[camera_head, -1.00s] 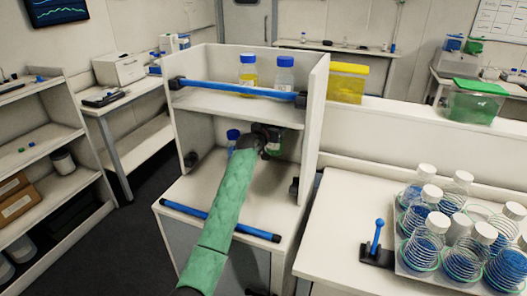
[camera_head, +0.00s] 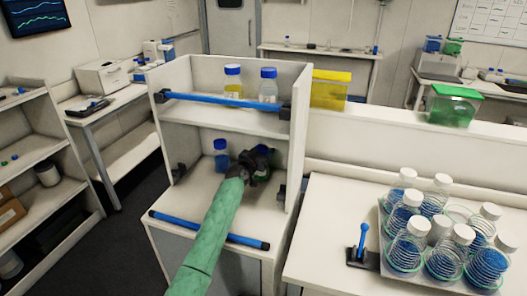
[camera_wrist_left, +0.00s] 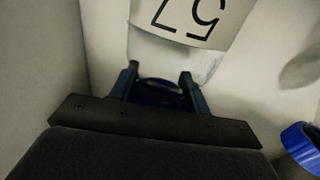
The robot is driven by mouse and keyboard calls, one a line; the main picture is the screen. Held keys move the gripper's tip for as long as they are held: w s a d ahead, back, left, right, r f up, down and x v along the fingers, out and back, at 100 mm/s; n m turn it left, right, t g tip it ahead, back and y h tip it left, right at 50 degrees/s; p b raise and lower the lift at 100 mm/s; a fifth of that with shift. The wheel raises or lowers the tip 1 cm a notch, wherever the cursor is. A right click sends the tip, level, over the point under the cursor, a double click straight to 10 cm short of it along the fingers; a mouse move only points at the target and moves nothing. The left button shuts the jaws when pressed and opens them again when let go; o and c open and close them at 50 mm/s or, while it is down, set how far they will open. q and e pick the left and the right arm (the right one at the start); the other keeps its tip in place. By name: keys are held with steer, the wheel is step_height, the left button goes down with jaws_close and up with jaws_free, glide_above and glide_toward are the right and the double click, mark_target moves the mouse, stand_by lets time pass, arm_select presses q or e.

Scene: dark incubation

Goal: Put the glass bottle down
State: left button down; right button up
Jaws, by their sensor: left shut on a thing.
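The glass bottle (camera_wrist_left: 175,55) is between the fingers of my left gripper, with a blue cap and a pale label whose digits appear upside down. My left gripper (camera_wrist_left: 160,85) is shut on it near the cap. In the head view my left gripper (camera_head: 258,165) is inside the lower compartment of the white shelf unit (camera_head: 185,125) and mostly hides the held bottle. I cannot tell whether its base touches the compartment floor. My right gripper is not in view.
A blue-capped bottle (camera_head: 221,155) stands just left of my gripper; a blue cap (camera_wrist_left: 302,148) also shows in the wrist view. Two bottles stand on the upper shelf behind a blue rail (camera_head: 222,101). The unit's right wall (camera_head: 300,140) is close.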

arm_select(q)
steer(key=c, duration=0.9)
jaws_free()
steer(key=shift+c, duration=0.2)
steer(key=shift+o, duration=1.3)
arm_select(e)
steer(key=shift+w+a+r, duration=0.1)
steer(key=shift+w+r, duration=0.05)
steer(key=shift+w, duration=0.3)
arm_select(q)
steer(key=shift+s+a, duration=0.1)
steer(key=shift+s, duration=0.05)
steer(key=p+v, duration=0.3)
steer(key=v, duration=0.8)
steer(key=shift+s, duration=0.3)
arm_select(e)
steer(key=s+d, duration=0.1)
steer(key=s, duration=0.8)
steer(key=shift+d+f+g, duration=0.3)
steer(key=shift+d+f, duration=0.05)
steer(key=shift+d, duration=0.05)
arm_select(q)
steer(key=shift+a, duration=0.15)
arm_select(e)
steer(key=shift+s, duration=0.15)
